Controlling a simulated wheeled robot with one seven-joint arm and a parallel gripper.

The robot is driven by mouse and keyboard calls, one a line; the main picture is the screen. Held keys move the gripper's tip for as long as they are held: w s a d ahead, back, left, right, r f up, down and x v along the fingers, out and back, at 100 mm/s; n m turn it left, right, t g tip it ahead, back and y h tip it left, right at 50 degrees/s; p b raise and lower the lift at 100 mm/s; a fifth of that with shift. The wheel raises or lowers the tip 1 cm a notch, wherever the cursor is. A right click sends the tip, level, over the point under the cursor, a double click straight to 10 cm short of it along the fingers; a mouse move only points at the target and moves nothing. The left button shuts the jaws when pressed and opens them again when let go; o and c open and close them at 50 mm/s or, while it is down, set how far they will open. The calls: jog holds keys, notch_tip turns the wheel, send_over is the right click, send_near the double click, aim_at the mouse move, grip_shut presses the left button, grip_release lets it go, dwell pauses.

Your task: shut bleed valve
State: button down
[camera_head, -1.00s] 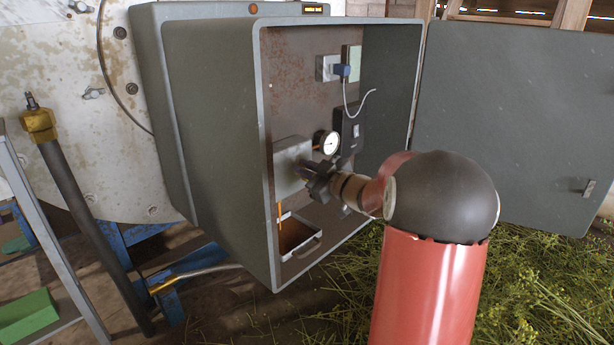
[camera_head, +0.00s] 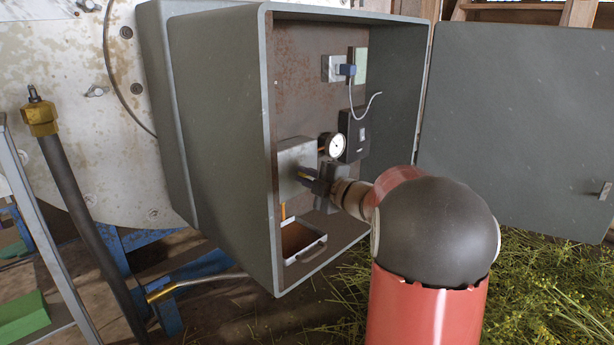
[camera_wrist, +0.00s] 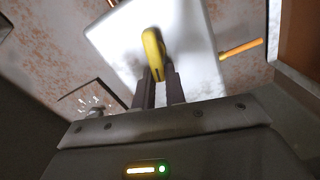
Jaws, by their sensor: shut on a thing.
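The bleed valve shows as a yellow lever (camera_wrist: 153,55) on the face of a pale grey box (camera_wrist: 195,30) in the wrist view. In the head view the lever (camera_head: 305,176) is a small yellow bit beside the grey box (camera_head: 297,165), inside the open cabinet. My gripper (camera_wrist: 157,84) is shut on the lever, with its two dark fingers on either side of the lower end. In the head view my gripper (camera_head: 313,183) is at the box's front, and my arm hides part of the area behind it.
The cabinet (camera_head: 222,150) stands open, its door (camera_head: 515,125) swung right. Around the valve are a pressure gauge (camera_head: 333,145), a black box (camera_head: 355,134), an orange stick (camera_wrist: 241,48) and a small tray (camera_head: 305,254). A white cable (camera_head: 351,100) hangs above.

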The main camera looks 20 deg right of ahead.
jog(key=shift+f+n, duration=0.2)
jog(key=shift+n, duration=0.55)
jog(key=shift+f+n, duration=0.2)
jog(key=shift+n, duration=0.55)
jog(key=shift+f, duration=0.1)
jog(key=c, duration=1.5)
grip_release()
jog(key=shift+o, duration=0.2)
jog(key=v, duration=0.7)
jog(key=shift+s, duration=0.4)
jog(key=shift+d, duration=0.1)
